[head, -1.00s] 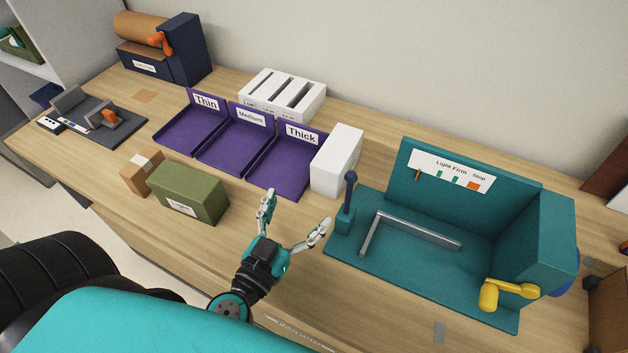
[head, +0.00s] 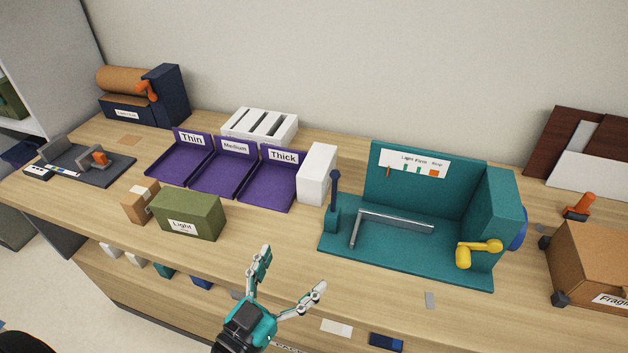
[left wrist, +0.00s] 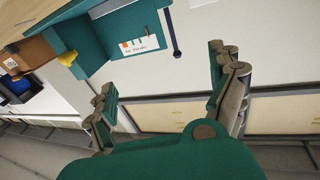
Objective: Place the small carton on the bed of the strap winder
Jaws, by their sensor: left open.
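The small brown carton (head: 141,203) stands on the counter at the left, with a pale label on top. It is beside a green box (head: 187,216) marked Light. The strap winder is the teal machine at right, with a yellow crank (head: 477,252), a panel marked Light, Firm, Stop, and a flat bed (head: 400,255) carrying a grey angled bar. My left gripper (head: 293,270) is open and empty, in front of the counter, apart from the carton and the winder. In the left wrist view its fingers (left wrist: 162,72) are spread, with the winder (left wrist: 130,30) beyond. My right gripper is not in view.
Purple trays (head: 222,178) marked Thin, Medium, Thick and a white block (head: 317,173) stand behind the green box. A Fragile carton (head: 595,260) is at far right. The counter front between green box and winder is clear. Shelving lies below the counter.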

